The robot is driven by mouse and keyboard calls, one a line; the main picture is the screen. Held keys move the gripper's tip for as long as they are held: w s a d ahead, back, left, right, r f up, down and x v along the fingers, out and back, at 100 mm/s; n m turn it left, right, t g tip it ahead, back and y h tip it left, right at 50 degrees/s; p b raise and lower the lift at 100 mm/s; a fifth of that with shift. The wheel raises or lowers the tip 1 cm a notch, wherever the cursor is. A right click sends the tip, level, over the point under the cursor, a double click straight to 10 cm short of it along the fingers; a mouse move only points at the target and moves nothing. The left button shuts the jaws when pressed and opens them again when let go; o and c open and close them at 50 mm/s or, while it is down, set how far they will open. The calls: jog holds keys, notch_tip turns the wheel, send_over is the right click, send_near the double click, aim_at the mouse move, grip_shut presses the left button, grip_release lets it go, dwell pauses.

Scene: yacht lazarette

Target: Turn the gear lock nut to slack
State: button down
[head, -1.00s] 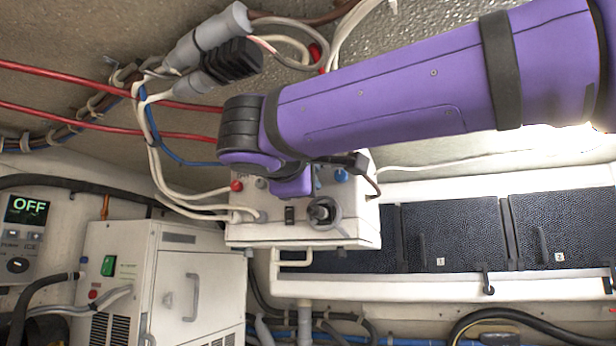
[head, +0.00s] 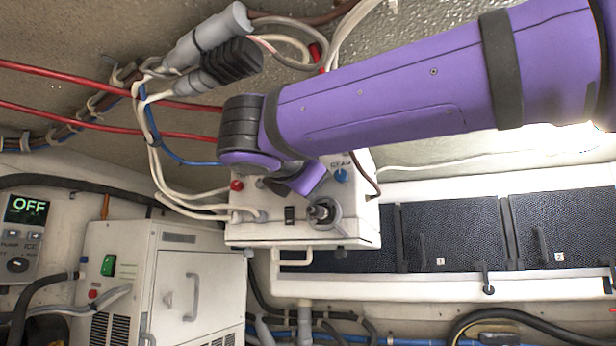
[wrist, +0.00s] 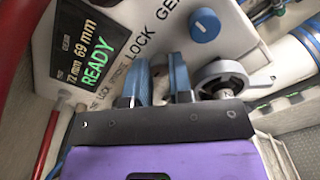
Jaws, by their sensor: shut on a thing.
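My gripper (wrist: 159,82) shows two blue fingers in the wrist view, close to the face of a white control box (head: 300,233). The fingers are shut on a small part beside the "LOCK" and "GEAR" lettering, which I take as the gear lock nut. The nut is mostly hidden between them, so its angle cannot be read. A blue knob (wrist: 204,26) sits just beyond the fingers; it also shows in the head view (head: 341,175). The box display (wrist: 88,50) reads "72 mm 69 mm READY". In the head view my purple hand covers the fingertips.
A grey round fitting with a lever (wrist: 235,76) is close to the right finger. The box also carries a red button (head: 236,185) and a black switch (head: 290,215). White cables (head: 172,190) run to its left side. A white cabinet (head: 190,290) stands lower left.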

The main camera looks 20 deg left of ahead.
jog(key=shift+f+n, duration=0.1)
jog(key=shift+n, duration=0.3)
jog(key=c, duration=1)
grip_release()
jog(key=shift+s, duration=0.15)
jog(key=s, duration=0.7)
jog(key=s+a, duration=0.1)
jog(key=s, duration=0.2)
jog(key=shift+s, duration=0.3)
